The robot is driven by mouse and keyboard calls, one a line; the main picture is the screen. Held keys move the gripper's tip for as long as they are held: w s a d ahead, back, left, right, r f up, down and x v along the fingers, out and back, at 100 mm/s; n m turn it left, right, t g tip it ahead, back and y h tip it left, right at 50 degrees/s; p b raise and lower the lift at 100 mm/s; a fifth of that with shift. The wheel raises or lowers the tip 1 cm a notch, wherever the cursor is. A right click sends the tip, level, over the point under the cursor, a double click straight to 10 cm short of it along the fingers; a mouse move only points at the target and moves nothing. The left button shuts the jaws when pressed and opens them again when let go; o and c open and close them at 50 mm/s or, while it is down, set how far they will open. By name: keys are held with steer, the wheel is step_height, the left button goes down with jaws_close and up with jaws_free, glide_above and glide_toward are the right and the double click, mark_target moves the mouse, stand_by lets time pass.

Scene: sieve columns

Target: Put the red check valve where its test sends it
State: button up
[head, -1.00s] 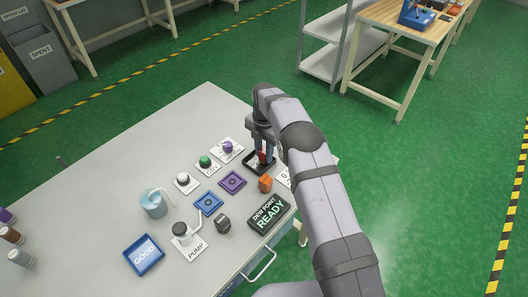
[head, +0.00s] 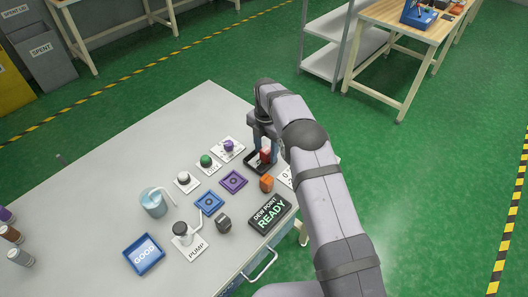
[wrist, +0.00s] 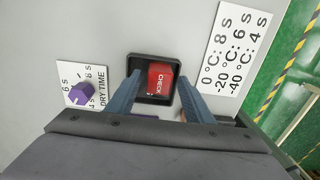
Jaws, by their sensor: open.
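The red check valve (wrist: 160,79), a red block lettered CHECK, sits in a small black tray (wrist: 139,60). In the head view the red valve (head: 265,155) shows partly behind my fingers, over the black tray (head: 262,169). My gripper (wrist: 158,86) is open, with one blue-grey finger on each side of the valve and gaps showing between. In the head view my gripper (head: 263,147) points down at the tray. The dew point display (head: 269,214) reads READY. A blue tray marked GOOD (head: 144,254) stands at the front left.
A purple DRY TIME knob (wrist: 80,94) and a temperature card (wrist: 228,45) flank the black tray. The table's back left is clear.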

mark_target(266, 151)
step_height(266, 151, up, 11)
steer(key=b, duration=0.1)
steer(key=shift+r+b, duration=0.15)
steer(key=shift+b, duration=0.25)
steer(key=s+d+f+m, duration=0.1)
steer(key=s+d+m, duration=0.2)
steer(key=s+m, duration=0.6)
steer(key=s+d+f+m, duration=0.1)
steer(key=s+d+m, duration=0.3)
steer(key=s+m, duration=0.5)
steer(key=s+d+f+m, duration=0.1)
steer(key=s+d+m, duration=0.2)
steer(key=s+m, duration=0.6)
steer(key=s, duration=0.8)
steer(key=shift+d, duration=0.2)
steer(key=shift+f, duration=0.1)
